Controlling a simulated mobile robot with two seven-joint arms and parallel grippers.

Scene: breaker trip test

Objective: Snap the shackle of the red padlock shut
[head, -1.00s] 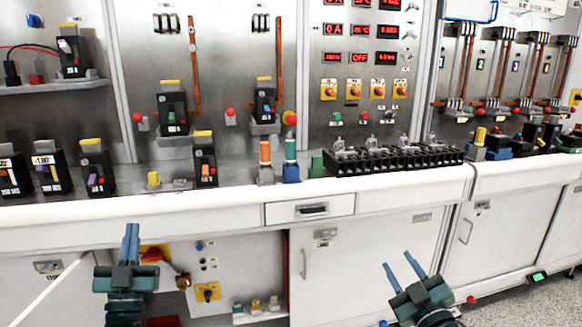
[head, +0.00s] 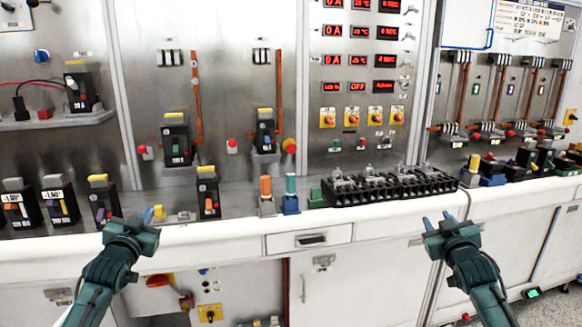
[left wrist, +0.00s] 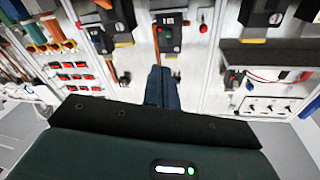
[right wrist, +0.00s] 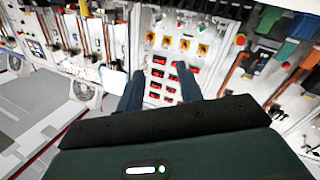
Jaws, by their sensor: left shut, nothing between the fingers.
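The bench (head: 370,222) carries several breakers, an orange and a teal cylinder, and a black terminal strip (head: 390,189). A drawer (head: 310,239) and cabinet doors are below it. A yellow rotary switch (head: 210,313) sits right of the padlock. The space before the doors is clear.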

